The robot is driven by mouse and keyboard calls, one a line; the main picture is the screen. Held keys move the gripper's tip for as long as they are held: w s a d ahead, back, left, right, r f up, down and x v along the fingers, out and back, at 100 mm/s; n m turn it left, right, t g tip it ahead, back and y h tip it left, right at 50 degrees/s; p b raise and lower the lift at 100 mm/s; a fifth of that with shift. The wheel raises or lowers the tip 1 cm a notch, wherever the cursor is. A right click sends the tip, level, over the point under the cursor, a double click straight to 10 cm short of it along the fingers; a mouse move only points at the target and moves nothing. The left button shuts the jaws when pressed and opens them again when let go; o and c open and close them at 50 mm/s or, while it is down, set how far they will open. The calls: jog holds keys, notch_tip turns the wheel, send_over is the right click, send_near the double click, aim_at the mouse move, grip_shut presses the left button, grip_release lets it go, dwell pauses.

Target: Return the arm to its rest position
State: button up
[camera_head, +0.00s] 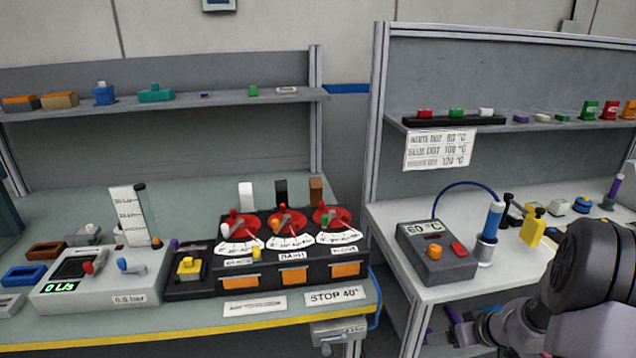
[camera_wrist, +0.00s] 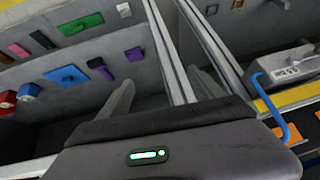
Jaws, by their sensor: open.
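My arm (camera_head: 590,285) shows at the lower right of the head view, in front of the right bench. The fingers of my gripper are not clearly seen in that view. In the wrist view my gripper (camera_wrist: 163,88) has two grey fingers standing well apart with nothing between them. Its dark body with a small green light fills the bottom of that view.
The left bench holds a flow box (camera_head: 100,280) and a black dial panel (camera_head: 290,265). The right bench (camera_head: 388,212) carries a heater box (camera_head: 437,250) and a blue-topped cylinder (camera_head: 490,232). Small coloured parts line the shelves. A gap separates the benches.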

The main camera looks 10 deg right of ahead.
jog(key=s+a+r+y, duration=0.2)
jog(key=s+a+r, duration=0.1)
jog(key=a+r, duration=1.5)
jog(key=s+a+r+m, duration=0.1)
jog(key=s+a+r, duration=0.1)
jog(key=s, duration=0.5)
jog(key=s+a+r+m+h, duration=0.1)
jog(key=s+a+r+m, duration=0.1)
jog(key=s+a, duration=0.2)
jog(key=s+a+r+m, duration=0.2)
jog(key=s+a+r, duration=0.1)
jog(key=s, duration=0.6)
jog(key=shift+s+a+g+h, duration=0.4)
